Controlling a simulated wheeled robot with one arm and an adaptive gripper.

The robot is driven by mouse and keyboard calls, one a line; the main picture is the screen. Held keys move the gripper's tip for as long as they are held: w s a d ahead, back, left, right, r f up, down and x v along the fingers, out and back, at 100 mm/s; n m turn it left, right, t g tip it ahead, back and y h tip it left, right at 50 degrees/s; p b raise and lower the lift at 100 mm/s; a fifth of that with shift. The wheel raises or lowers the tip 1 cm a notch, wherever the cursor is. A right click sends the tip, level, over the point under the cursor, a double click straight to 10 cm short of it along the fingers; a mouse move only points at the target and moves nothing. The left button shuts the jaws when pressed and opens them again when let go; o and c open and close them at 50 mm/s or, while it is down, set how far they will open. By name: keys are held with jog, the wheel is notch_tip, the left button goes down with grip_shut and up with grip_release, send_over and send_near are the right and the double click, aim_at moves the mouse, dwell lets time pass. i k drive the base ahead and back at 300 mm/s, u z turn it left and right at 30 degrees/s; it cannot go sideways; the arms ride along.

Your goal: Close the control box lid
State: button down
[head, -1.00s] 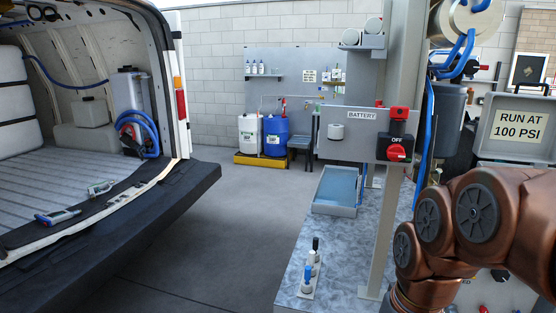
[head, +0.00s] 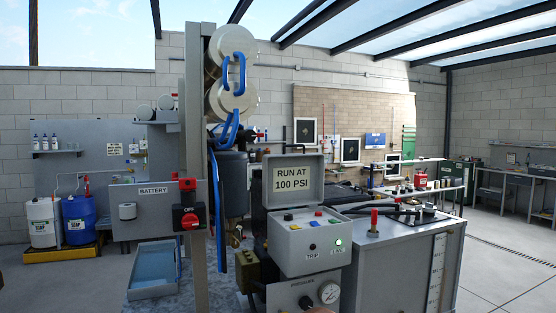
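The control box (head: 309,253) stands near the middle of the head view, on top of a grey unit. It is a light grey box with several coloured buttons on top, a dark TRIP indicator and a lit green light on its front. Its lid (head: 312,166) is open and stands upright at the back of the box. The lid's inner face carries a label reading RUN AT 100 PSI. My gripper is not in view.
A grey post with a BATTERY panel (head: 157,205) and red switch stands left of the box. A dark cylinder (head: 233,184) and blue hoses are close to the lid's left. A grey tank (head: 400,270) with a red-topped fitting is right of the box.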

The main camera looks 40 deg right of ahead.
aim_at(294, 180)
jog(key=k, duration=0.4)
jog(key=z, duration=0.85)
jog(key=i, duration=0.75)
jog(key=z, duration=0.2)
